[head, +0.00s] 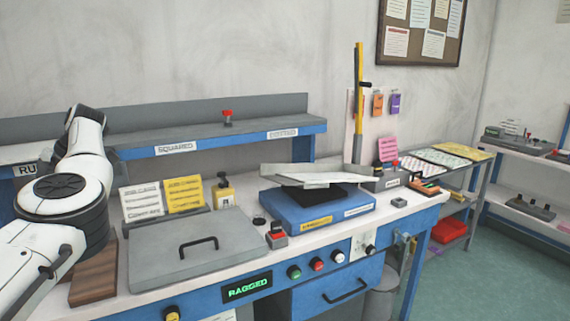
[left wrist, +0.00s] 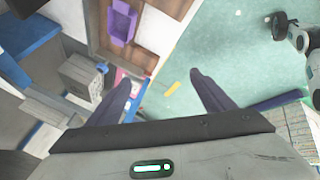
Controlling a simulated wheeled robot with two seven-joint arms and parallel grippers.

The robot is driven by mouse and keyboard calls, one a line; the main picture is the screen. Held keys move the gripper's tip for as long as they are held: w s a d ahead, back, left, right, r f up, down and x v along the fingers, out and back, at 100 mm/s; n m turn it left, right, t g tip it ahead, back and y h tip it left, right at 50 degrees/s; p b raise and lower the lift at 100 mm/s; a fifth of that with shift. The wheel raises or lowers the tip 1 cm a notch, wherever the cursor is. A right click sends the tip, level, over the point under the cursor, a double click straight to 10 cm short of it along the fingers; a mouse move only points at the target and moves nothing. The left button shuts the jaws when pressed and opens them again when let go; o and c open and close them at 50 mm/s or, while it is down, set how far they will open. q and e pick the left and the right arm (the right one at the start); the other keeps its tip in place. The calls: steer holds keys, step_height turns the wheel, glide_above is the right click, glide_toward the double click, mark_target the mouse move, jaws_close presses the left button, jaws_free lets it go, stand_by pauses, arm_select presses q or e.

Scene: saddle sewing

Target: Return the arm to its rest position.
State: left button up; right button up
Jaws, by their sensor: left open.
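My left arm (head: 75,195) comes in from the left in the head view. It is white with dark joints and is bent upward over the left end of the bench. Its gripper does not show there. In the left wrist view my left gripper (left wrist: 160,78) has two dark fingers spread apart, with nothing between them. Beyond the fingers lies green floor, seen at a tilted angle. My right gripper is in neither view.
The bench (head: 245,310) holds a grey lidded box (head: 165,255) beside my left arm and a blue base (head: 290,208) with a grey tilted plate (head: 310,178). A raised shelf (head: 235,130) runs behind. A wooden block (head: 92,278) lies close to the arm. Open floor (head: 500,275) is at the right.

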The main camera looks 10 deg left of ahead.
arm_select(q)
steer(key=s+a+f+n+g+y, duration=0.1)
steer(key=s+a+f+g+y, duration=0.15)
steer(key=s+a+y, duration=0.5)
steer(key=w+a+r+m+y, duration=0.2)
steer(key=a+r+m+y, duration=0.1)
steer(key=a+r+y, duration=0.3)
steer(key=w+d+f+m+t+y, duration=0.1)
steer(key=w+d+m+t+y, duration=0.2)
steer(key=w+d+m+t, duration=1)
steer(key=d+f+m+t+h, duration=0.75)
steer(key=m+t, duration=0.25)
steer(key=t, duration=0.2)
steer(key=s+d+f+m+g+h, duration=0.25)
steer(key=d+f+m+h, duration=0.7)
steer(key=d+f, duration=0.85)
steer(key=s+d+f+g+h, duration=0.3)
steer(key=s+d+f, duration=0.6)
steer(key=s, duration=0.4)
steer(key=s+d+f+g+h, duration=0.4)
steer(key=s+d+f+g, duration=0.1)
steer(key=s+d+f, duration=0.5)
steer(key=s, duration=0.2)
steer(key=shift+s+d+f+m, duration=0.3)
steer(key=shift+s+d+m, duration=0.05)
steer(key=shift+s, duration=0.05)
